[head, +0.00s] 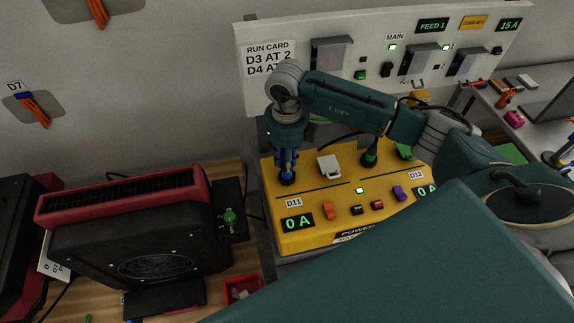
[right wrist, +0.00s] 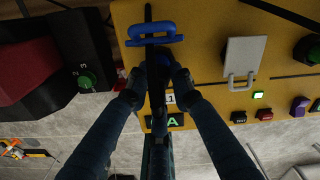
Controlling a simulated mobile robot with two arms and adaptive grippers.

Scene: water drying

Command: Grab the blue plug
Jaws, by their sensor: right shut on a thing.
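The blue plug (head: 288,179) is at the D11 side of the yellow power box (head: 345,226), at its left end. My right gripper (head: 287,160) reaches down over it from above. In the right wrist view, the two dark fingers (right wrist: 157,85) are shut on the blue plug (right wrist: 163,60), which is mostly hidden between them. A black cord runs along the fingers. A blue handle-shaped piece (right wrist: 152,34) shows just beyond the fingertips. I cannot tell whether the plug is fully seated. My left gripper is not in view.
A white flap (head: 328,166) and a green plug (head: 369,158) are on the same box. A red-and-black dryer (head: 140,235) stands to the left, with a green knob (head: 230,217) beside it. A small red tray (head: 241,291) is in front. A white panel (head: 300,68) stands behind.

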